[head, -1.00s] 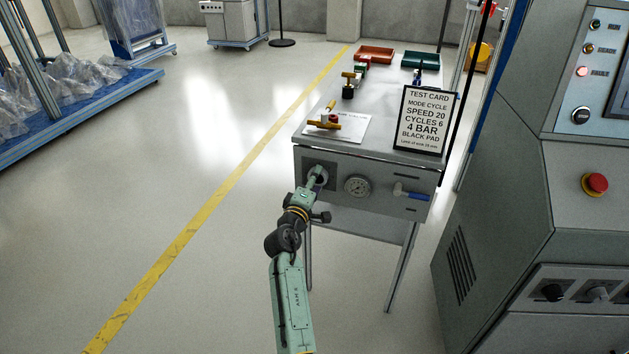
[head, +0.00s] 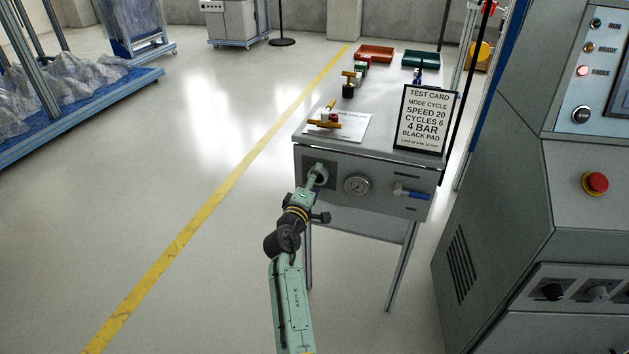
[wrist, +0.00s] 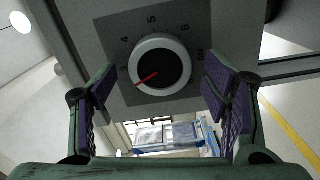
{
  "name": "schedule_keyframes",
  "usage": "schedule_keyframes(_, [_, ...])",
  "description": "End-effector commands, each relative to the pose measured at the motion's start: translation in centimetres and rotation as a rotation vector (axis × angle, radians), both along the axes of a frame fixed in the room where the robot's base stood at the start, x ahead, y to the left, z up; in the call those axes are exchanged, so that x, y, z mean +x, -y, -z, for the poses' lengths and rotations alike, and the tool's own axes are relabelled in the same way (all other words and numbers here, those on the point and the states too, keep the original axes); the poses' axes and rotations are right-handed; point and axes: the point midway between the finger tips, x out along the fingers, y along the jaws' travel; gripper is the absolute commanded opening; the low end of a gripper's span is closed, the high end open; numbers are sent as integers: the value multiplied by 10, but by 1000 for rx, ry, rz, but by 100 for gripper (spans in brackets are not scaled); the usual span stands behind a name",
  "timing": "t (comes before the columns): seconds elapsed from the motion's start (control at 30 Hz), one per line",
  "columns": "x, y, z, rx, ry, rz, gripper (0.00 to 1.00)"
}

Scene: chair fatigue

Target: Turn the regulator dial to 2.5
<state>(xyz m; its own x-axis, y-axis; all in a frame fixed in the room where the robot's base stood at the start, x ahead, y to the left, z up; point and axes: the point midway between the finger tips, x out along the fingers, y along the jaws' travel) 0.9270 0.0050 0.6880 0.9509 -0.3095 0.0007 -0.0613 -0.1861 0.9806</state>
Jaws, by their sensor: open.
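The regulator dial (wrist: 163,67) is a round dark knob with a pale rim and a red pointer line, on a dark square plate. In the wrist view the pointer aims to the lower left; the numerals 4, 5 and 6 show along the upper side, and no number can be read at the pointer's tip. My gripper (wrist: 160,84) is open, with one purple-padded finger on each side of the dial; I cannot tell whether they touch it. In the head view my gripper (head: 318,176) is at the left of the bench front and partly hides the dial.
A round gauge (head: 357,185) and a blue-handled valve (head: 411,193) are to the right on the bench front. A test card (head: 426,120) reading 4 BAR stands on the bench. A grey cabinet (head: 490,240) with a red button is at the right.

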Motion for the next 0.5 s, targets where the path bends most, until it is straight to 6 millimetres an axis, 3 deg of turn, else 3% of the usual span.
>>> schedule_keyframes(0.5, [-92, -31, 1, -1, -2, -3, 69])
